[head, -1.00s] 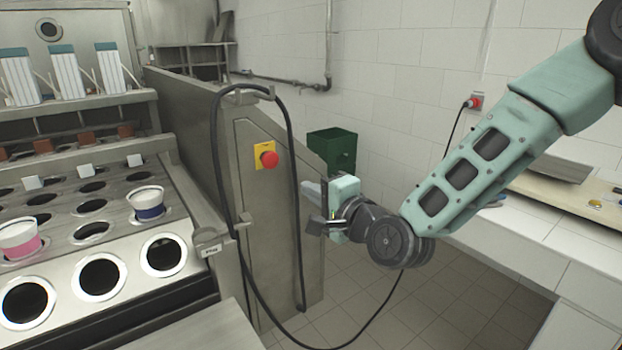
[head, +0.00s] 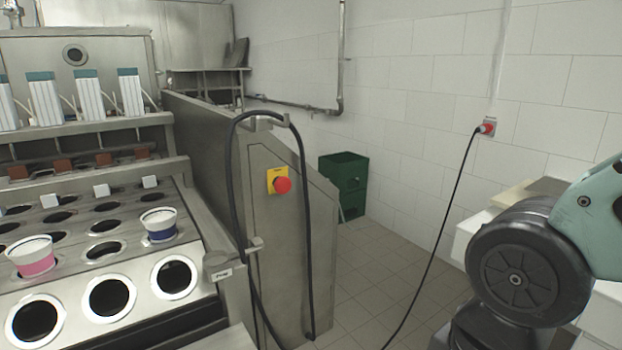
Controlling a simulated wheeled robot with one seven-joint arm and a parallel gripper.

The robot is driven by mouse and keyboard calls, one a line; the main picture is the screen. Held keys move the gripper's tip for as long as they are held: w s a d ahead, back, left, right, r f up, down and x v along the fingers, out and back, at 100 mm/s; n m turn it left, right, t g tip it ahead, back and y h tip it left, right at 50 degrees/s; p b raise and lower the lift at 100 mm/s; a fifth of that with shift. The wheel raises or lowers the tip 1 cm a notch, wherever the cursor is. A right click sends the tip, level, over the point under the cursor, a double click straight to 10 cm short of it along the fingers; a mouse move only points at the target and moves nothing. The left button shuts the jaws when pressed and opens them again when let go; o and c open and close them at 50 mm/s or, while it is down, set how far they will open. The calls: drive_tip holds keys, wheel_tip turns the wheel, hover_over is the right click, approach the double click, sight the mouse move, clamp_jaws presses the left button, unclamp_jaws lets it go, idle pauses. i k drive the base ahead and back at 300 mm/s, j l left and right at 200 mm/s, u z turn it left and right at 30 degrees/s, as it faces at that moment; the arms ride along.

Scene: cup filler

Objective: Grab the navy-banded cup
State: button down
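The navy-banded cup (head: 159,226) is white with a dark blue band. It sits upright in a hole of the filler's metal cup plate (head: 131,259), near the plate's right edge. A pink-banded cup (head: 33,257) sits in another hole to its left. My gripper is out of the picture. Only a dark joint and a pale green link of my arm show at the lower right, well apart from the cups.
The machine's metal side panel (head: 297,240) stands right of the cups, with a red stop button (head: 282,185) and a looping black cable (head: 234,190). Green crates (head: 344,180) stand by the wall.

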sight(159, 223)
drive_tip(key=u, duration=0.9)
drive_tip(key=i+j+u, duration=0.35)
drive_tip(key=j, duration=0.15)
drive_tip(key=i+j+u, duration=0.4)
drive_tip(key=k+j, duration=0.05)
drive_tip(key=k, duration=0.05)
